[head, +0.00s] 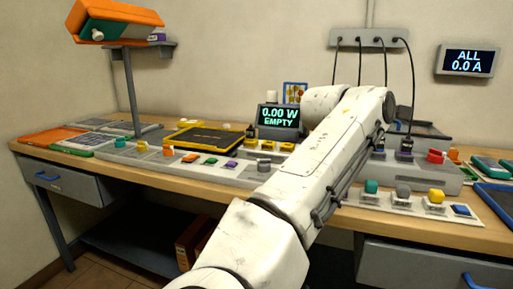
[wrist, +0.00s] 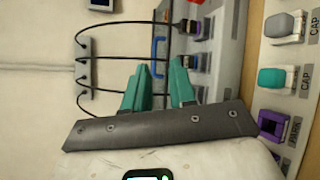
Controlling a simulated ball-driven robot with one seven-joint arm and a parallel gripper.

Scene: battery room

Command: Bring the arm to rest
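My arm (head: 318,160) reaches up from the bottom of the head view and bends over the workbench, in front of its charging equipment. My gripper (wrist: 159,86) shows in the wrist view as two teal fingers standing apart, with nothing between them. In the head view the gripper is hidden behind my arm. Beyond the fingers in the wrist view are black cables and a grey device with dark plugs (wrist: 187,25). Whether the fingertips touch anything cannot be told.
The workbench (head: 490,238) carries button panels, a black pad (head: 210,138) and a display (head: 280,117) reading 0.00 W EMPTY. A wall meter (head: 468,60) reads ALL 0.0 A. Cables hang from a wall socket strip (head: 369,39). An orange lamp (head: 115,20) stands at left.

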